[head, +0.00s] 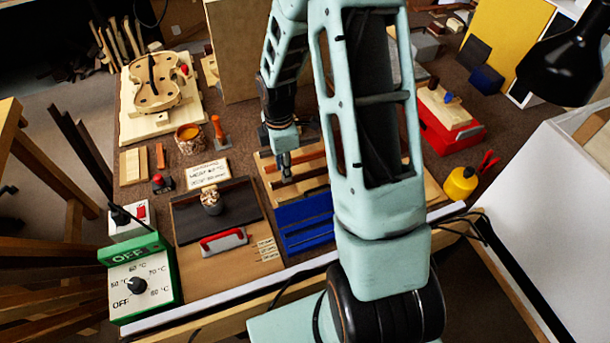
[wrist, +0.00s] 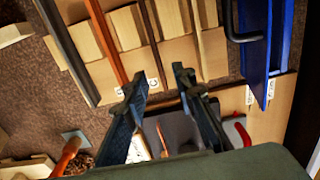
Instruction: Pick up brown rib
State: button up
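Several narrow rib strips lie side by side across a pale wooden rack (head: 266,161). In the wrist view these are a dark grey strip (wrist: 66,50), an orange-brown strip (wrist: 106,42), a thin darker brown strip (wrist: 153,42) and a thin light-brown strip (wrist: 197,42). I cannot tell for certain which is the brown rib. My gripper (wrist: 162,76) is open, its fingers apart with nothing gripped. In the wrist view the darker brown strip runs toward the gap between the fingertips. In the head view my gripper (head: 286,166) is over the rack; my arm hides its right part.
A blue bench piece (head: 306,232) sits at the rack's near side. A board with a red-handled tool (head: 223,239) and a small pot (head: 211,200) is left of it. A green temperature controller (head: 140,282) stands at the front left. A violin body (head: 157,82) lies at the back left.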

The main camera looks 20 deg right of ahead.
aim_at(305, 176)
jog(key=shift+a+f, duration=0.1)
jog(key=shift+f, duration=2.15)
grip_shut()
